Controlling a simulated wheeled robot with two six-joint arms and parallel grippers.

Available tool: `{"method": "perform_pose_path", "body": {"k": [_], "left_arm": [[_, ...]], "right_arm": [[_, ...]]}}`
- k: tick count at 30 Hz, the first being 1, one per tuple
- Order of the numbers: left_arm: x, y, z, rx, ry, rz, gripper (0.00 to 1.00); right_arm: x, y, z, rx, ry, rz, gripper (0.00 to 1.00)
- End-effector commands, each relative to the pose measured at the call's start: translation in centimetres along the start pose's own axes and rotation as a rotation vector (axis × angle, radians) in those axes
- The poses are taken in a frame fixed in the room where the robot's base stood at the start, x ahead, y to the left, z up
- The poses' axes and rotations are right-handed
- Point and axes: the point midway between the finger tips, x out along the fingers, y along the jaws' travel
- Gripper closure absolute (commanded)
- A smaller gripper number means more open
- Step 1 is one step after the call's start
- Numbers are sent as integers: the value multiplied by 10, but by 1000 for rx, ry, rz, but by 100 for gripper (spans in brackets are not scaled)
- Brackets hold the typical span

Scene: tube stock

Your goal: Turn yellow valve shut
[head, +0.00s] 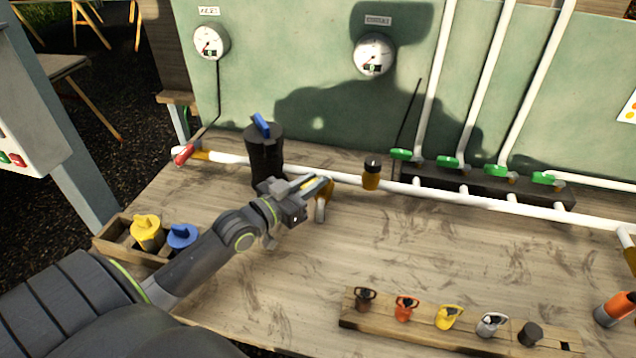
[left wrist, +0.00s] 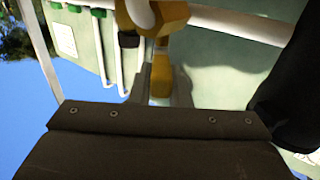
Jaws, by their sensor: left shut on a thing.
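The yellow valve sits on the white pipe in the middle of the table. Its yellow handle (head: 307,184) shows between my left gripper's fingers, and its brass-coloured body (head: 329,188) shows just beyond them. My left gripper (head: 316,186) is shut on the handle. In the left wrist view the yellow handle (left wrist: 161,76) stands between the two fingers (left wrist: 160,88), below the brass-coloured fitting (left wrist: 165,14). The fingers hide part of the valve, so its exact angle is hard to tell. My right gripper is in no view.
A black cylinder with a blue handle (head: 264,152) stands left of the gripper. A red-handled valve (head: 185,154) is at the pipe's left end. Green valves (head: 447,161) line the manifold at right. A wooden rack (head: 385,325) is in front; bare table (head: 300,270) lies between.

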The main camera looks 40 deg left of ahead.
Motion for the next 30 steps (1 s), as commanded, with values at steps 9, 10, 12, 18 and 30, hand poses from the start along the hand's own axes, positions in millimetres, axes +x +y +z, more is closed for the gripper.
{"method": "perform_pose_path", "body": {"k": [9, 10, 12, 18, 30], "left_arm": [[-1, 0, 1, -1, 0, -1, 100], [-1, 0, 1, -1, 0, -1, 100], [-1, 0, 1, -1, 0, -1, 75], [0, 0, 1, -1, 0, 0, 62], [-19, -1, 0, 0, -4, -2, 62]], "right_arm": [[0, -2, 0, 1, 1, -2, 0], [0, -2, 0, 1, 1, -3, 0], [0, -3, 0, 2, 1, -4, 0], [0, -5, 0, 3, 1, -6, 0], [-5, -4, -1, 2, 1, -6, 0]]}}
